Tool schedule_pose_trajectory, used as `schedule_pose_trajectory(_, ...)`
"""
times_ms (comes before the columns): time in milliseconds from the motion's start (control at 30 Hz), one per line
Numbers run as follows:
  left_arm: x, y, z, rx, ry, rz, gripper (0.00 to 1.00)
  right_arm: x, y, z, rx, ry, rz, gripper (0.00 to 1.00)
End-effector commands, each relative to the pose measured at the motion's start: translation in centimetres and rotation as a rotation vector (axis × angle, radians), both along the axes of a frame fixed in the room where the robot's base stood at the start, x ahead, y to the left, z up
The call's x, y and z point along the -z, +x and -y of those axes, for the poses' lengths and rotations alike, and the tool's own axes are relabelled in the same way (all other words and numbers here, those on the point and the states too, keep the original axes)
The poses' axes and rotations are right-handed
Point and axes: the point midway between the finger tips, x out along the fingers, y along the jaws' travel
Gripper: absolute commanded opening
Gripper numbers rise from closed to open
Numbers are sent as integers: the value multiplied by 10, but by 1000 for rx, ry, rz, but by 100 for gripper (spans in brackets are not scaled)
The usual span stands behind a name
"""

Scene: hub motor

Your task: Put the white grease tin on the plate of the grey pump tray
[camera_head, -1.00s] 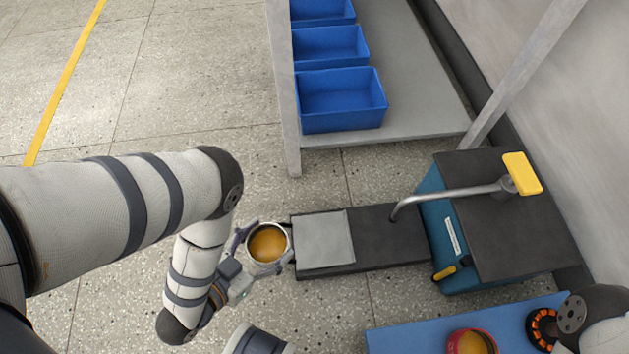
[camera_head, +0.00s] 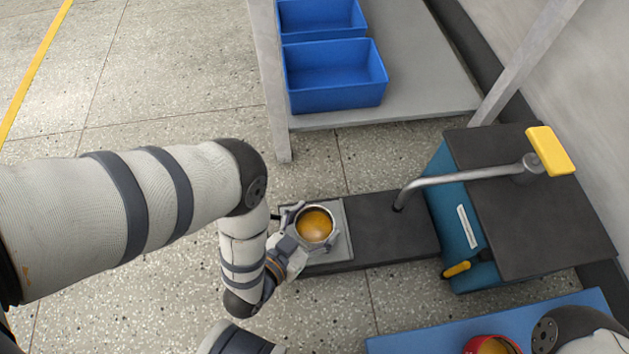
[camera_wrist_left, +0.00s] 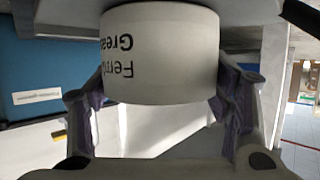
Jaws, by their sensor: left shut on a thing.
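The white grease tin (camera_head: 298,229) is open at the top and shows amber grease inside. My left gripper (camera_head: 314,226) is shut around its sides and holds it upright. In the wrist view the tin (camera_wrist_left: 160,55) fills the upper middle between both fingers, its dark lettering upside down. In the head view the tin overlaps the light grey plate (camera_head: 344,250) at the left end of the dark pump tray (camera_head: 395,230). I cannot tell whether its base touches the plate. My right gripper is out of view.
A teal pump unit (camera_head: 455,240) with a dark top, bent metal pipe (camera_head: 460,178) and yellow handle (camera_head: 550,151) stands right of the tray. A blue surface (camera_head: 420,341) with a red tin (camera_head: 492,346) is at lower right. Blue bins (camera_head: 335,78) sit on a shelf behind.

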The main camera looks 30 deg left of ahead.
Motion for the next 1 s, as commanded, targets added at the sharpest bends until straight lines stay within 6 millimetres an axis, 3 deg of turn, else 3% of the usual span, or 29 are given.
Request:
schedule_pose_trajectory(167, 4, 0, 0, 0, 0, 0, 40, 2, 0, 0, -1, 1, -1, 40)
schedule_pose_trajectory(200, 3, 0, 0, 0, 0, 0, 79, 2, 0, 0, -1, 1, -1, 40)
schedule_pose_trajectory(267, 3, 0, 0, 0, 0, 0, 92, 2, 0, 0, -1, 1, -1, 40)
schedule_pose_trajectory(667, -3, -3, -1, 0, 0, -1, 92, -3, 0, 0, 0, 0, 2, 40)
schedule_pose_trajectory(1000, -39, -81, -16, 0, 0, 0, 92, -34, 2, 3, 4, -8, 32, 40)
